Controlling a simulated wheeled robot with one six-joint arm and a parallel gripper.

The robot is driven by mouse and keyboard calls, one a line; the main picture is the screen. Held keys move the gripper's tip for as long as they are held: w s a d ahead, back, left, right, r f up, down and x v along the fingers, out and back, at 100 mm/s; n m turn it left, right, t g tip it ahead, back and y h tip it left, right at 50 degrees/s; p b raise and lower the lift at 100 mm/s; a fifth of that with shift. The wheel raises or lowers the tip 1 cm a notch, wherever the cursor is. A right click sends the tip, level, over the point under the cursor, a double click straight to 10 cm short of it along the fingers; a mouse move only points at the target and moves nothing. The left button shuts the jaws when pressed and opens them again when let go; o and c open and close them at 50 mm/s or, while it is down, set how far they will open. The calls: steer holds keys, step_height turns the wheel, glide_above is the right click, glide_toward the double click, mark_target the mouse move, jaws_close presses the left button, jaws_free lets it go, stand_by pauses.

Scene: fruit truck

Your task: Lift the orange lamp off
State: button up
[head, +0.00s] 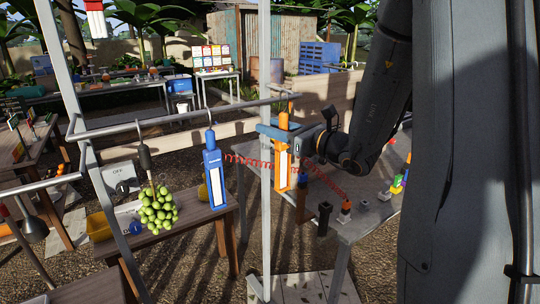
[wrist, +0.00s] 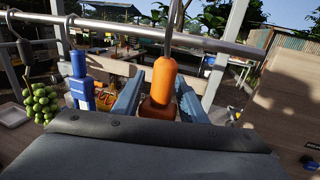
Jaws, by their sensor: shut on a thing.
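The orange lamp (head: 283,158) has a long white panel and hangs upright below the metal rail (head: 180,117) in the head view. A thin hook rises from its top to the rail; I cannot tell whether it still bears on it. My gripper (head: 283,131) is shut on the lamp's upper part, coming from the right. In the wrist view, the two blue fingers of my gripper (wrist: 160,92) stand on either side of the orange lamp (wrist: 162,82). Its lower part is hidden there by my own wrist.
A blue lamp (head: 214,176) and green grapes (head: 158,210) hang from the same rail, left of the orange lamp. A grey post (head: 265,210) stands close beside it. A red coiled cord (head: 250,162) runs behind it to a table (head: 375,215) at right.

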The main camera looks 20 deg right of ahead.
steer(key=shift+s, duration=0.1)
steer(key=s+d, duration=0.2)
steer(key=s, duration=0.5)
steer(key=shift+s+p, duration=0.25)
steer(key=shift+p, duration=0.2)
steer(key=shift+d, duration=0.1)
